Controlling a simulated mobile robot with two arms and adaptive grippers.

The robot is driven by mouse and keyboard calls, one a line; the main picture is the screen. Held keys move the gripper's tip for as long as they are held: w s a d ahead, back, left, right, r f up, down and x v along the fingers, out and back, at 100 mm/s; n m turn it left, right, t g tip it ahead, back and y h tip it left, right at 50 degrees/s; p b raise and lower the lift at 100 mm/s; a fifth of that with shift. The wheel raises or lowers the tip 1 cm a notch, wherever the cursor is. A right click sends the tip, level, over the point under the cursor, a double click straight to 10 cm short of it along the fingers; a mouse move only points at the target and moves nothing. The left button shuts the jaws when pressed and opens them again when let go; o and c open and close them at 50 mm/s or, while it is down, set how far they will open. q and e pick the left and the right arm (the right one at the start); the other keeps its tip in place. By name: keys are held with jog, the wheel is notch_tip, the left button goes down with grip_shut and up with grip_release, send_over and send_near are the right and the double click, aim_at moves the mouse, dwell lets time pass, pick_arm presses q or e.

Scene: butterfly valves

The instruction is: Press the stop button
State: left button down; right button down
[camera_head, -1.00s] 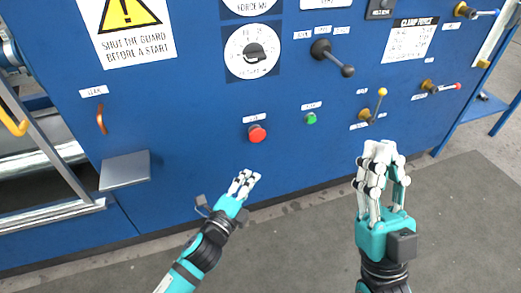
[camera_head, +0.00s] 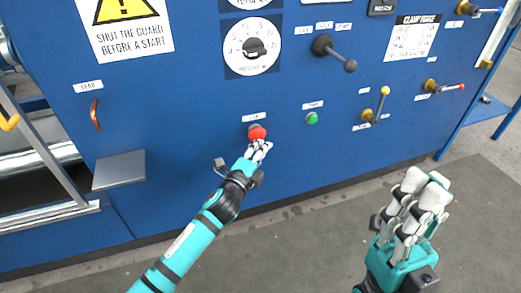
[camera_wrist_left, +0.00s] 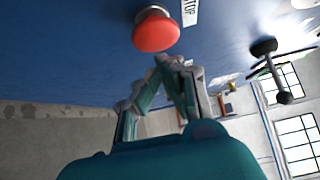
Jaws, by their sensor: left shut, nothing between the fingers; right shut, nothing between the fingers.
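The red stop button (camera_head: 257,132) is a round mushroom button on the blue panel, under a small white label. It also shows large in the left wrist view (camera_wrist_left: 156,30), beside a label reading "STOP". My left gripper (camera_head: 260,147) is shut and empty, with its fingertips just below the red button. In the left wrist view its fingertips (camera_wrist_left: 172,62) are close under the button's lower edge; I cannot tell whether they touch it. My right gripper (camera_head: 428,185) is shut and empty, over the floor at lower right, away from the panel.
A green button (camera_head: 311,118) sits right of the red one. A black lever (camera_head: 336,53), a yellow-knobbed lever (camera_head: 380,104) and a red-tipped lever (camera_head: 443,88) stick out from the panel. A grey shelf (camera_head: 119,169) juts out at left. The floor in front is clear.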

pick_arm(q)
jog(key=shift+w+a, duration=0.2)
jog(key=shift+w, duration=0.45)
